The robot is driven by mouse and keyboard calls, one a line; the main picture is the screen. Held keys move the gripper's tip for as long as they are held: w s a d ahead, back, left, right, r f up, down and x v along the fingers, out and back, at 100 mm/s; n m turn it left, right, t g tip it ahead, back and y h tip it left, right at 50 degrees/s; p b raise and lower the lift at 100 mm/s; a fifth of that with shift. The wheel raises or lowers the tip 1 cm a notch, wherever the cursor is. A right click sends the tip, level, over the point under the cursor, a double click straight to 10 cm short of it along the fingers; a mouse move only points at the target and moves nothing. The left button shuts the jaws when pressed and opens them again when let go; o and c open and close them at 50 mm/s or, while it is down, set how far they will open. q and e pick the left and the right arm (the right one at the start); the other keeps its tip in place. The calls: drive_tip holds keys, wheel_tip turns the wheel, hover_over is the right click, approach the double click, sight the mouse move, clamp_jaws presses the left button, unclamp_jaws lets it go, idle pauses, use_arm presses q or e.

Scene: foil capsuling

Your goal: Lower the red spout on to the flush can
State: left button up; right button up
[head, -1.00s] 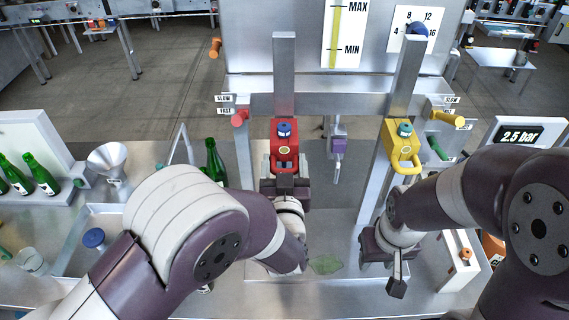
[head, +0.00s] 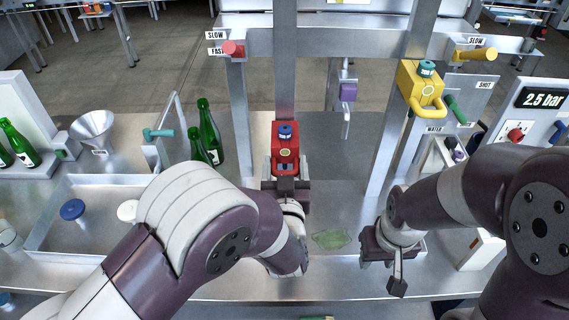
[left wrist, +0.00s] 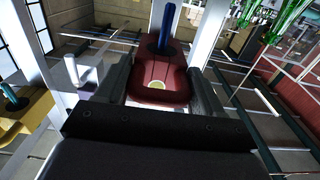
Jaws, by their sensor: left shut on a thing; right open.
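The red spout (head: 284,137) is a red block with a blue knob on an upright metal rail in the middle of the head view. My left gripper (head: 286,182) is shut on it from the near side. In the left wrist view the red spout (left wrist: 160,80) sits between the two dark fingers. My right gripper (head: 382,268) is open and empty above the bench, to the right of the left one. I cannot make out the flush can; my left arm covers the bench below the spout.
A yellow spout (head: 420,88) hangs higher on the right rail. A green patch (head: 331,239) lies on the bench between my grippers. Green bottles (head: 210,132), a funnel (head: 92,128) and a metal tray (head: 50,238) are on the left. A pressure display (head: 541,97) stands at right.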

use_arm(q)
wheel_tip(320, 180, down, 6)
drive_tip(key=b, duration=0.3)
drive_tip(key=shift+s+r, duration=0.1)
drive_tip(key=shift+r, duration=0.1)
use_arm(e)
wheel_tip(320, 180, down, 5)
drive_tip(key=shift+r, duration=0.2)
use_arm(q)
drive_tip(key=o, duration=1.2)
drive_tip(key=shift+d, duration=0.15)
use_arm(e)
drive_tip(key=shift+d, duration=0.1)
use_arm(q)
drive_tip(key=shift+r, duration=0.1)
drive_tip(key=s+b, duration=0.2)
drive_tip(key=s, duration=1)
drive_tip(key=shift+s, duration=0.3)
use_arm(e)
wheel_tip(320, 180, down, 2)
drive_tip(key=shift+f, duration=0.25)
